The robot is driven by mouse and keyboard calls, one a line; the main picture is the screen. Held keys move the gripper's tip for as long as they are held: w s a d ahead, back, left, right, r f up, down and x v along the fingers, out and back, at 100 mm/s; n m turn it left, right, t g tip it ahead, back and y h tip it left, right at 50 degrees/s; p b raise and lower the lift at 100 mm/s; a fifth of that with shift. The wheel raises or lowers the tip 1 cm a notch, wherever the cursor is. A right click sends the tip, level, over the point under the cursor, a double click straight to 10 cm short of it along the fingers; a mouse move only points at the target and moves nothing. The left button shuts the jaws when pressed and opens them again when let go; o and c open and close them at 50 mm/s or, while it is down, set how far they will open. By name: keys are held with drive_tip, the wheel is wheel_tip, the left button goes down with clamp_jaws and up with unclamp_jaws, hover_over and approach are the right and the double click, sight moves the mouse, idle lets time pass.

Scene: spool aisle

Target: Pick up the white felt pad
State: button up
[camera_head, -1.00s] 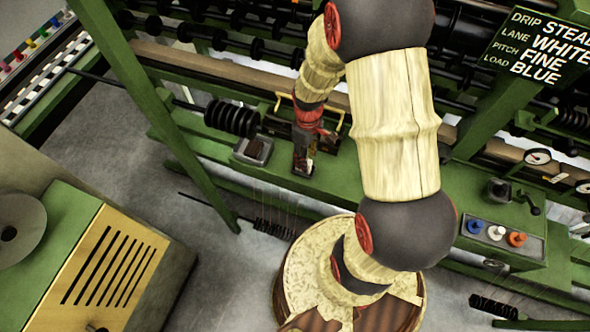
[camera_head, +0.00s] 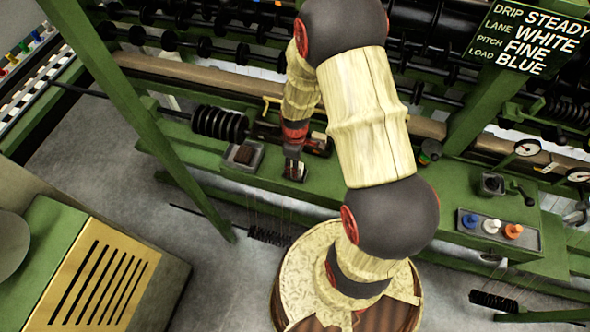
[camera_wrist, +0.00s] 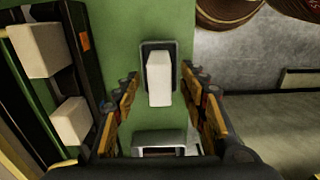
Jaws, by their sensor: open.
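A white felt pad (camera_wrist: 159,84) stands as a pale block in a small dark tray (camera_wrist: 148,48) on the green bench. My gripper (camera_wrist: 163,88) is open in the wrist view, with one finger to each side of the pad and a gap on both sides. I cannot tell how far the fingertips are above it. In the head view my gripper (camera_head: 295,160) points down over the small tray, and mostly hides the pad.
A dark rack (camera_wrist: 82,58) with two white blocks (camera_wrist: 40,50) lies left in the wrist view. A grey tray (camera_head: 252,164) holding a dark block sits left of my gripper. Blue, white and orange knobs (camera_head: 491,226) and a crank (camera_head: 493,184) are at right.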

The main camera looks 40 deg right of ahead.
drive_tip(key=shift+f, duration=0.35)
drive_tip(key=shift+r, duration=0.1)
drive_tip(key=shift+c, duration=1)
clamp_jaws()
